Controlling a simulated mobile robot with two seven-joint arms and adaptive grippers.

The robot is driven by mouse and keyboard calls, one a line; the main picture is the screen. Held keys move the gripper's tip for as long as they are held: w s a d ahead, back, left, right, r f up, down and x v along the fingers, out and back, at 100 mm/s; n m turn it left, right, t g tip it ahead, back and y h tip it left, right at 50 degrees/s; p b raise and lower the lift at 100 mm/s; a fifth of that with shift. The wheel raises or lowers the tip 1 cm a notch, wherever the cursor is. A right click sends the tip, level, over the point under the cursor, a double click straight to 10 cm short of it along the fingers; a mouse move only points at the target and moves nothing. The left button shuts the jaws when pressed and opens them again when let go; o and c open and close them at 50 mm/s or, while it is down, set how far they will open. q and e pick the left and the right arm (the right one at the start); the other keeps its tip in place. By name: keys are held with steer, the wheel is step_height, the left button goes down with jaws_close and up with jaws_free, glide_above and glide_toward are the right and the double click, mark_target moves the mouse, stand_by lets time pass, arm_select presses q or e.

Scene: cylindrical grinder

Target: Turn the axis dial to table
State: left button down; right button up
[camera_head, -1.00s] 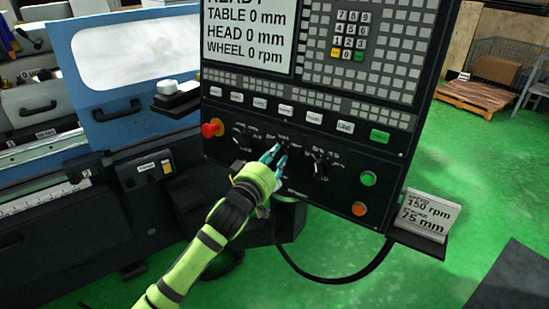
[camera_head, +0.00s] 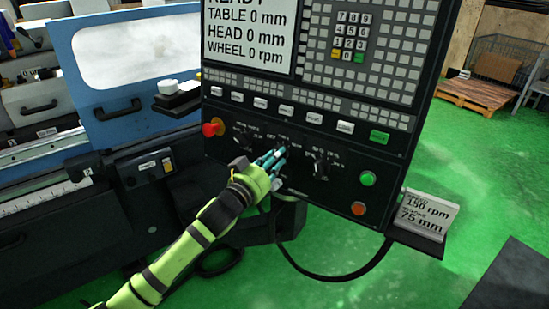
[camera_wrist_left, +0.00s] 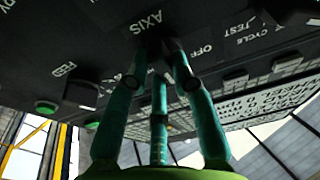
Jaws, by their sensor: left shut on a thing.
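The axis dial (camera_wrist_left: 161,48) is a dark knob on the black control panel, with the white word AXIS beside it in the left wrist view. In the head view it is the middle of the three dials and is mostly covered by my fingers. My left gripper (camera_head: 277,156) has three teal fingers and is shut on the dial; its fingertips (camera_wrist_left: 160,62) close around the knob. The word OFF is legible near it in the wrist view. Which way the dial's pointer faces cannot be told. My right gripper is not in view.
A left dial (camera_head: 243,140) and a right dial (camera_head: 321,164) flank the hand closely. A red knob (camera_head: 213,128) and green button (camera_head: 368,178) are farther out. The screen (camera_head: 250,35) reads TABLE 0 mm. A card (camera_head: 428,213) reads 150 rpm, 75 mm.

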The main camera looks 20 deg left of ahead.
arm_select(q)
steer(key=shift+r, duration=0.1)
stand_by(0.4)
steer(key=c, duration=1)
jaws_free()
steer(key=shift+c, duration=0.2)
steer(key=v, duration=1.2)
steer(key=shift+w+a, duration=0.1)
